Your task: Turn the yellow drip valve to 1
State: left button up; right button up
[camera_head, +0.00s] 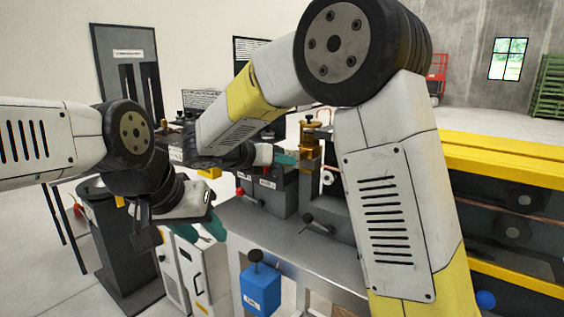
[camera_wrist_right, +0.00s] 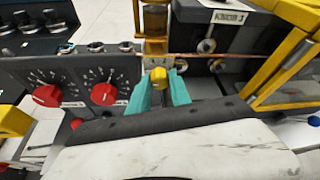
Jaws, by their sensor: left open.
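The yellow drip valve (camera_wrist_right: 158,77) shows in the right wrist view as a small rounded yellow knob below a brass-yellow block. My right gripper (camera_wrist_right: 160,88) has its teal fingers on either side of the knob and appears shut on it. The number the valve points to cannot be read. In the head view my right gripper (camera_head: 287,157) reaches the brass-coloured fitting (camera_head: 310,145), and the knob is hidden there. My left gripper (camera_head: 202,232) is open and empty, hanging low at the left, apart from the machine.
Two red dials (camera_wrist_right: 104,94) sit on a grey panel left of the valve. A thin copper tube (camera_wrist_right: 190,55) runs just behind it. A yellow guard frame (camera_wrist_right: 285,75) stands at the right. A blue box (camera_head: 261,290) with a lever is in front of the metal bench (camera_head: 300,253).

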grip_shut()
jog(key=m+t+y, duration=0.1)
jog(key=m, duration=0.1)
jog(key=m+t+y, duration=0.1)
jog(key=m, duration=0.2)
jog(key=m+t+y, duration=0.1)
jog(key=m+y, duration=0.1)
jog(key=shift+s+d+f+m+t, duration=0.1)
jog(key=shift+s+d+m+t, duration=0.15)
jog(key=shift+d+m+t, duration=0.15)
dwell(0.7)
jog(key=o, duration=0.9)
grip_release()
